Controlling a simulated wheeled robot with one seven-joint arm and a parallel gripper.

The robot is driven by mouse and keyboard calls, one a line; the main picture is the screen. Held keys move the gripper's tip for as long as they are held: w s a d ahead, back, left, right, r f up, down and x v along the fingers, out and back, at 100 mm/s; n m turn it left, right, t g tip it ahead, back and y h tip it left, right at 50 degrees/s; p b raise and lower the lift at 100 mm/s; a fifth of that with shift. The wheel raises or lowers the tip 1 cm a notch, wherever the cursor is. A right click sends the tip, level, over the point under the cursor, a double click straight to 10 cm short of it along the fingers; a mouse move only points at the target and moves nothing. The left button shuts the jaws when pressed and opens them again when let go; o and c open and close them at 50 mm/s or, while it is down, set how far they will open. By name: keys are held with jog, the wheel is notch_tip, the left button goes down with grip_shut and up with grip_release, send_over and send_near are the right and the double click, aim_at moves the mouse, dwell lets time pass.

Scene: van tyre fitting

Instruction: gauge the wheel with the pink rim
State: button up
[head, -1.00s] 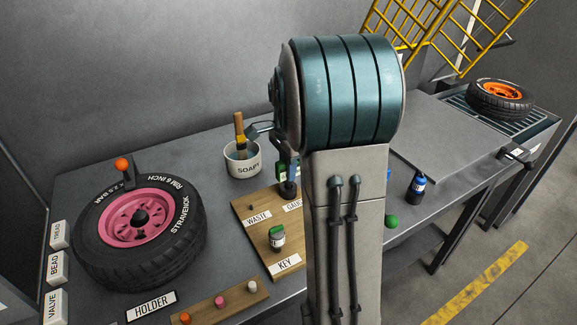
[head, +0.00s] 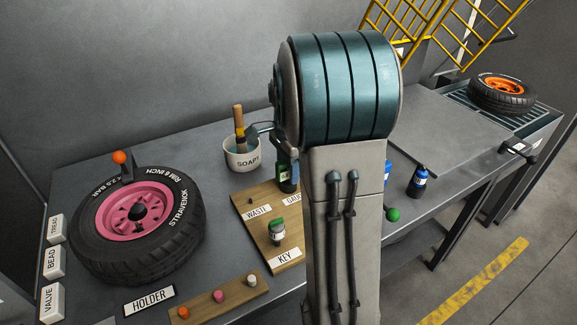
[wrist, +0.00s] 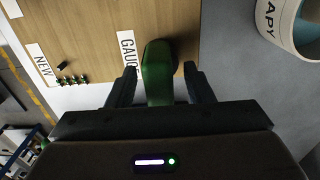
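The wheel with the pink rim (head: 137,213) lies flat on the left of the bench. Its black tyre carries white lettering. The green gauge (wrist: 158,72) stands at the GAUGE label of the wooden board in the wrist view. My gripper (wrist: 160,84) is around it, one finger on each side, with a narrow gap showing at both sides. In the head view my arm covers most of the gripper; part of the green gauge (head: 283,168) shows beside it. Whether the fingers touch the gauge lower down is hidden.
A peg strip (head: 220,300) lies in front. An orange-rimmed wheel (head: 502,92) lies far right; a blue bottle (head: 418,182) stands nearer.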

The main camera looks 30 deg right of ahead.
notch_tip(320, 180, up, 14)
dwell(0.7)
jog(key=shift+f, duration=0.1)
dwell(0.3)
